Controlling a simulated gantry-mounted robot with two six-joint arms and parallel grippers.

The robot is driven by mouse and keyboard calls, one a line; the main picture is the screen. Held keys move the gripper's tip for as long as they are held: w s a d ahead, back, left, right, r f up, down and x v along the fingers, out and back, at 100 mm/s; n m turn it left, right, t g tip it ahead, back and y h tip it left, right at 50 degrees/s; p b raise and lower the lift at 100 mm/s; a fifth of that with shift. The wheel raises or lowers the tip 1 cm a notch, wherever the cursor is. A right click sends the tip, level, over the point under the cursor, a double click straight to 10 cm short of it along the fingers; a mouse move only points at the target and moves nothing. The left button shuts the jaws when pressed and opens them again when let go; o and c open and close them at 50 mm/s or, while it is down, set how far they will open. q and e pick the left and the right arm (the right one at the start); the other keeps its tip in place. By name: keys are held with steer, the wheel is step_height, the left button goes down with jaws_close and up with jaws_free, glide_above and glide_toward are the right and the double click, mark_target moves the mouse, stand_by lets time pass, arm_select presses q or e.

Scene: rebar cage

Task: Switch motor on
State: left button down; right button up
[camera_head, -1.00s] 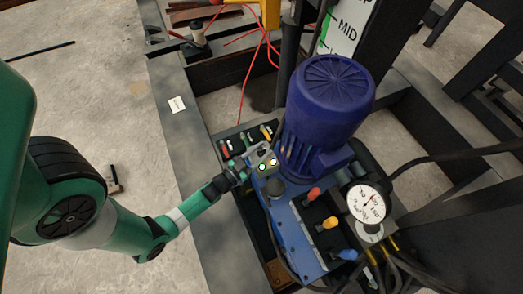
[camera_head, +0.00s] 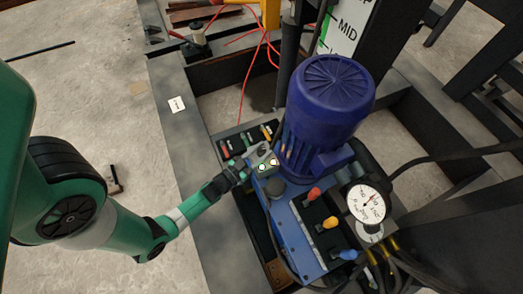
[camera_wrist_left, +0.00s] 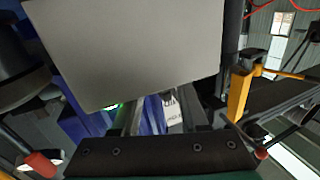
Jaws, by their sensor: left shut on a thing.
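The blue motor (camera_head: 322,105) stands upright on the blue power unit (camera_head: 300,240). A small grey switch box (camera_head: 264,160) with two pale lit buttons sits at the motor's lower left. My left gripper (camera_head: 245,168) reaches it from the left and is shut at the box's left side, on what appears to be its switch. The fingers cover that part, so the switch position is hidden. In the left wrist view the grey box (camera_wrist_left: 130,50) fills the upper middle, above the fingers (camera_wrist_left: 155,115). My right gripper is not in view.
Red, yellow and blue-handled levers (camera_head: 330,223) stand right of the box, beside a round pressure gauge (camera_head: 366,203). Small coloured levers (camera_head: 240,143) lie just behind the gripper. Black hoses (camera_head: 440,155) run right. Dark steel frame beams (camera_head: 185,130) surround the unit.

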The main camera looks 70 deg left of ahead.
arm_select(q)
steer(key=shift+c, duration=2.2)
jaws_free()
steer(key=p+v, duration=0.4)
steer(key=v, duration=0.7)
steer(key=shift+s, duration=0.3)
steer(key=shift+d, duration=0.1)
